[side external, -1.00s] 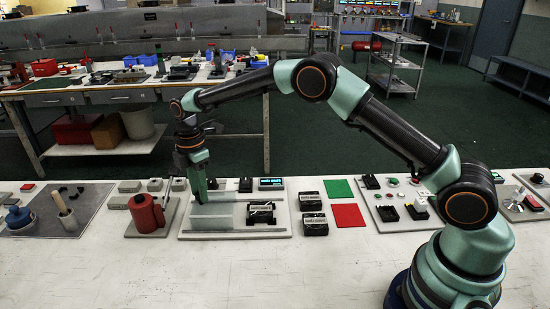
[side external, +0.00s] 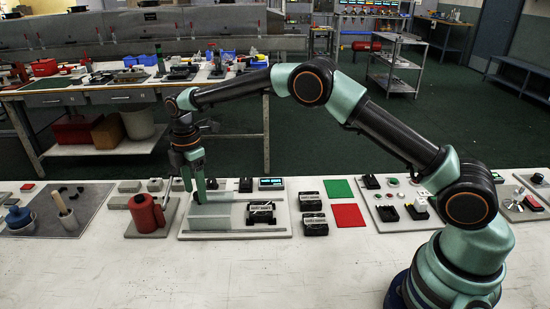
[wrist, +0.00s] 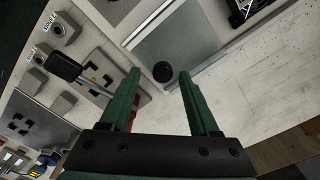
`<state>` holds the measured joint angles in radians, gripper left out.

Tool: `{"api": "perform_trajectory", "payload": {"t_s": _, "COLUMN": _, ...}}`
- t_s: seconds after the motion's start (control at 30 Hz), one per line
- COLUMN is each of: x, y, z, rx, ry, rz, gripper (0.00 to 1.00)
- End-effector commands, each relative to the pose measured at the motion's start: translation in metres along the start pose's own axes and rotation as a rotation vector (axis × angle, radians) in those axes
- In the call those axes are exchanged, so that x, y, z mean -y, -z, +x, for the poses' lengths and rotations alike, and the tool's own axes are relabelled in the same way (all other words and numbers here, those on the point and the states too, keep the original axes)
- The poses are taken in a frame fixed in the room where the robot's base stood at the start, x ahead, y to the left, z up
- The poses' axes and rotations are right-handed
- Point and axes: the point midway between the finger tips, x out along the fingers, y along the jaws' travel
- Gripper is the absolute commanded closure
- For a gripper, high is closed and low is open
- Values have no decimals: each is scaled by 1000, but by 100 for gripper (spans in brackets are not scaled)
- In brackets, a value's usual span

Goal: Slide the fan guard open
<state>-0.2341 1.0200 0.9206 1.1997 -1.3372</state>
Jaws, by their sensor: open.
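The fan guard is a translucent grey panel (side external: 213,212) on a light base plate, left of the black fan unit (side external: 262,212). In the wrist view the guard (wrist: 185,40) lies between pale rails, with a dark round knob (wrist: 162,72) near its end. My gripper (side external: 195,197) points down over the guard's left part. In the wrist view my gripper (wrist: 160,73) has its two green fingers apart, with the knob seen between their tips. Whether the fingers touch the knob or how far above it they are, I cannot tell.
A red canister (side external: 147,213) stands close left of the base plate. Two black boxes (side external: 312,201), a green square (side external: 338,189) and a red square (side external: 347,215) lie to the right. Small grey blocks sit behind. The bench front is clear.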

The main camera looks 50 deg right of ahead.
Motion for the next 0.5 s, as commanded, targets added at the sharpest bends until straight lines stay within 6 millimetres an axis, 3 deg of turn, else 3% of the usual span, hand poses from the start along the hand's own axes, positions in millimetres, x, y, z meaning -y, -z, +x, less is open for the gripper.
{"api": "perform_trajectory", "payload": {"t_s": 0.5, "x": -1, "y": 0, "z": -94, "rx": -1, "ry": -6, "rz": 0, "gripper": 38}}
